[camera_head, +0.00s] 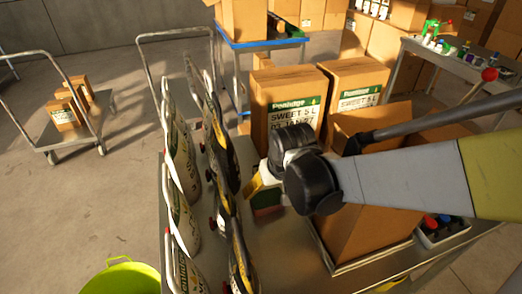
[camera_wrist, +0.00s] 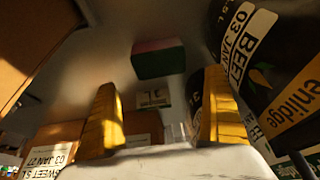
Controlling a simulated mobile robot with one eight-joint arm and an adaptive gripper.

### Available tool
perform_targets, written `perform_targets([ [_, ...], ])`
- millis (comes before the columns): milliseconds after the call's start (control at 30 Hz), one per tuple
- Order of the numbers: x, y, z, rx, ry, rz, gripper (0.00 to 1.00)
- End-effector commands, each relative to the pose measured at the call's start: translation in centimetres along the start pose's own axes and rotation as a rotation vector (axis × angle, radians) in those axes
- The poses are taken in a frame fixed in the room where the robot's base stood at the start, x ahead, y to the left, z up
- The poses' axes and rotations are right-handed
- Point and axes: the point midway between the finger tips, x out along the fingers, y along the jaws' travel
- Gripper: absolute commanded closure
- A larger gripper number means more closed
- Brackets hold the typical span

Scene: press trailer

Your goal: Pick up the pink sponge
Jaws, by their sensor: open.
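The pink sponge (camera_wrist: 160,63), a block with a pink face and a green layer, lies on the metal table top in the wrist view. It sits ahead of my gripper (camera_wrist: 163,100), whose two yellow fingers are apart with nothing between them. In the head view the sponge (camera_head: 267,211) shows as a small dark green and red patch just below my gripper (camera_head: 254,184), partly hidden by my wrist. The sponge is apart from the fingers in the wrist view.
Dark and white labelled bags (camera_head: 215,140) stand in rows left of the sponge; one bag (camera_wrist: 270,60) is close on the right in the wrist view. Cardboard boxes (camera_head: 290,92) stand behind, and an open box (camera_head: 365,235) stands right. A green bucket (camera_head: 122,279) is at lower left.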

Motion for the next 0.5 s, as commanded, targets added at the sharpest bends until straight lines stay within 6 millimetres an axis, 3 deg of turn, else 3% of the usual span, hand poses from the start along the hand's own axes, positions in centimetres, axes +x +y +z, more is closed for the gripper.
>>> perform_targets([
  [100,2.5,0.0,0.1,0.0,0.0,0.0,0.0],
  [367,4.4,0.0,0.1,0.0,0.0,0.0,0.0],
  [500,6.4,0.0,0.2,0.0,0.0,0.0,0.0],
])
